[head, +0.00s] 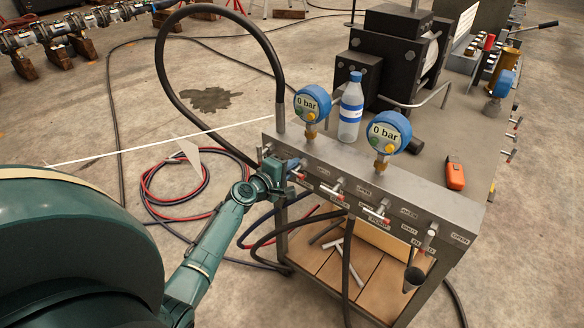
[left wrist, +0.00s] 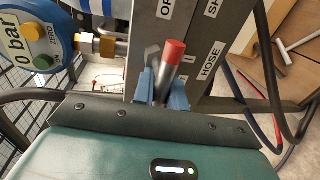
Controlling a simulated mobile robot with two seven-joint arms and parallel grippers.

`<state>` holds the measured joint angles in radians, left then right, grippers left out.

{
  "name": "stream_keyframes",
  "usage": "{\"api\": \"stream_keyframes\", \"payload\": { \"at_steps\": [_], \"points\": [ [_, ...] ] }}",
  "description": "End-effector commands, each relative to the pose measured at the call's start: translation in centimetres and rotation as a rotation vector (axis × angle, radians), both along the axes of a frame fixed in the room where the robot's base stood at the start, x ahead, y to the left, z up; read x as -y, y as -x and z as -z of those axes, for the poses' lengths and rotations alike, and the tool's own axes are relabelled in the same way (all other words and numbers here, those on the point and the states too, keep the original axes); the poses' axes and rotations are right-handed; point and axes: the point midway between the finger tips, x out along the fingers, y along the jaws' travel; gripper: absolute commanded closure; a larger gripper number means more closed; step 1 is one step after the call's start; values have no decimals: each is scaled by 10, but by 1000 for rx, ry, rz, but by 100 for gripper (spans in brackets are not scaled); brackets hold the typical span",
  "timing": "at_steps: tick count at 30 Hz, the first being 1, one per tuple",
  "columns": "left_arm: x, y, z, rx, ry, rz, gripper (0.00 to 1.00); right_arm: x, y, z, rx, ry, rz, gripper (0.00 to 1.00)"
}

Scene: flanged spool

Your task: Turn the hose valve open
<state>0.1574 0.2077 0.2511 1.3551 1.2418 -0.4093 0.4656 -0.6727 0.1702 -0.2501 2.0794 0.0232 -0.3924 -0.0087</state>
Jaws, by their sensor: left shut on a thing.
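My left gripper (head: 288,168) is at the left end of the cart's front panel (head: 345,172). In the left wrist view its blue fingers (left wrist: 162,92) are closed around the hose valve's red-tipped metal handle (left wrist: 172,55). The handle lies beside a plate labelled HOSE (left wrist: 210,62). In the head view its red end (head: 299,175) shows just past the fingers, and the valve body is largely hidden by my gripper. My right gripper is in neither view.
Two blue gauges read 0 bar, a left one (head: 312,102) and a right one (head: 388,131). A water bottle (head: 351,108) stands between them. More red-tipped valves (head: 375,215) line the panel. A black hose (head: 186,12) arches over the left end. Coiled hoses (head: 150,185) lie on the floor.

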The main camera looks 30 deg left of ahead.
Motion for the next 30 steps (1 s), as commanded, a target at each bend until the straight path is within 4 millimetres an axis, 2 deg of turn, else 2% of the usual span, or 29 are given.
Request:
{"api": "stream_keyframes", "payload": {
  "at_steps": [3,4,11,18,22,26,30],
  "points": [
    [0,0,1,-2,3,1,100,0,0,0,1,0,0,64],
    [0,0,1,-2,3,1,84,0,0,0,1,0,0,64],
    [0,0,0,-1,1,1,65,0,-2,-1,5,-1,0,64],
    [0,1,0,0,0,1,65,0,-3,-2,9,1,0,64],
    [-1,9,-1,-1,0,0,65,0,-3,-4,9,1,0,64],
    [-2,31,-6,-3,-3,1,65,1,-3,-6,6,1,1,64],
    [-5,63,-11,-3,-2,1,65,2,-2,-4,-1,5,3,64]
  ]
}}
